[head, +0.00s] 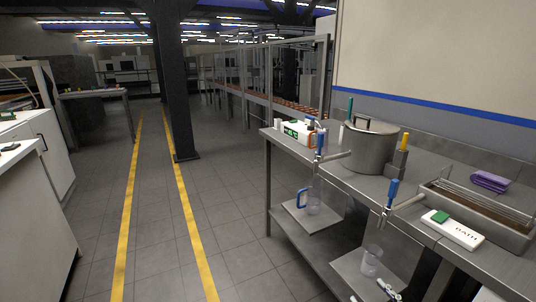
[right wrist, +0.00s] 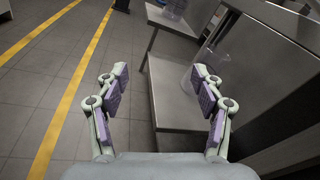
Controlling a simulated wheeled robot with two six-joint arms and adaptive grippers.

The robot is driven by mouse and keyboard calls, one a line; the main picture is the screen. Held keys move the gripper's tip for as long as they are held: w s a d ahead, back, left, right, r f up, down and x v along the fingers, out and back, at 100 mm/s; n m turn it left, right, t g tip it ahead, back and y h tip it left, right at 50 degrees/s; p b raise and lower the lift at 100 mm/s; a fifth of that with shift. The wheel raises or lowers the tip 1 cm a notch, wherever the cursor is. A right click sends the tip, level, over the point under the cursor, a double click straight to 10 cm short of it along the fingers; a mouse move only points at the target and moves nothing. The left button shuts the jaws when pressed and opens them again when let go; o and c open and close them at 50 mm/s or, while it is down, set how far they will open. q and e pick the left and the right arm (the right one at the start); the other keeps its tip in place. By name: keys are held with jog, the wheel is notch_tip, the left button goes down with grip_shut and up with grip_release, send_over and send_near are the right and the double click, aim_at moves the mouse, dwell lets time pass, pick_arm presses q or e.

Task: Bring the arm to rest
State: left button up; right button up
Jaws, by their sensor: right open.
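My right gripper (head: 376,290) shows at the bottom edge of the head view, in front of the steel bench (head: 340,262) and low beside its small shelf. In the right wrist view the same gripper (right wrist: 160,82) has its two purple-padded fingers wide apart, with nothing between them. Behind the fingers lie the grey floor and a steel shelf (right wrist: 175,105). My left gripper is not in view.
A clear jug (head: 370,262) stands on the lower shelf close to my right gripper, and a blue-handled jug (head: 312,203) on the upper shelf. Blue-handled taps (head: 391,194) jut from the bench, which bears a large pot (head: 368,148). The floor to the left is clear.

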jog(key=s+a+f+n+g+y, duration=0.1)
jog(key=s+a+f+n+g, duration=0.2)
jog(key=a+n, duration=0.45)
jog(key=s+a+f+n+g+y, duration=0.1)
jog(key=s+a+f+n+g, duration=0.3)
jog(key=n, duration=0.7)
jog(key=s+d+f+n+g+h, duration=0.2)
jog(key=s+d+n+g+h, duration=0.35)
jog(key=s+n, duration=0.4)
notch_tip(320, 180, down, 25)
jog(key=d+n+g+h, duration=0.1)
jog(key=d+n+g, duration=0.1)
jog(key=d, duration=0.1)
jog(key=s+d+f, duration=0.1)
jog(key=s+f, duration=1.7)
notch_tip(320, 180, up, 14)
jog(key=s+p, duration=0.2)
jog(key=p, duration=1.2)
jog(key=shift+g, duration=0.45)
